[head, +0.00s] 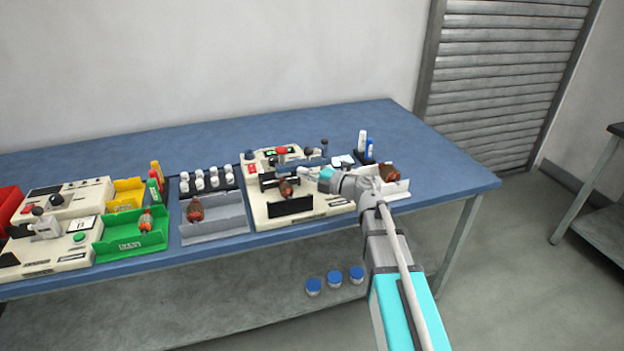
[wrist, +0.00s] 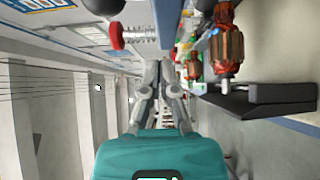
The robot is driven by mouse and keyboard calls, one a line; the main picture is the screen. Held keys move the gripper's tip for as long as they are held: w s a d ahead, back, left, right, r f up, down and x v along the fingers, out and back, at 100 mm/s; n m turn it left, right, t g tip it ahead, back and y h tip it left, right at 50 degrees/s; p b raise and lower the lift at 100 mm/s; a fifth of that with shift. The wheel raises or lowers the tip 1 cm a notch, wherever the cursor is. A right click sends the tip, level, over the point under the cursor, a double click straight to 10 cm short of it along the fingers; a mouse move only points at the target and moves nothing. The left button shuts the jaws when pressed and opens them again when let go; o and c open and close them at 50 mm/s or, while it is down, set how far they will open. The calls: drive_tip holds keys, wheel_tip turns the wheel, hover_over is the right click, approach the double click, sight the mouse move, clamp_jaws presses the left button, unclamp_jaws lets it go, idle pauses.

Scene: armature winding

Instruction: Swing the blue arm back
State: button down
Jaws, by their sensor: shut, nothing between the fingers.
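The cream winding machine (head: 330,208) stands on the blue bench, right of its middle. Its blue arm (head: 314,162) shows only in part, close to my gripper (head: 305,171). In the wrist view the blue arm (wrist: 163,22) is a bar entering from the top, just ahead of my fingertips (wrist: 160,68). The fingers are shut with nothing between them. I cannot tell whether they touch the bar. A copper-wound armature (wrist: 228,45) sits at the machine, right of my fingers; in the head view it (head: 286,188) is left of my gripper.
A red knob on a spring (wrist: 117,37) and a black ball (wrist: 103,4) are close on the left in the wrist view. A black plate (wrist: 265,100) is at right. Grey tray (head: 228,225), green bin (head: 128,246) and blue marker (head: 370,149) stand nearby. The bench's right end is clear.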

drive_tip(key=shift+w+a, duration=0.25)
drive_tip(key=shift+w, duration=0.6)
drive_tip(key=shift+d, duration=0.15)
drive_tip(key=shift+w, duration=0.1)
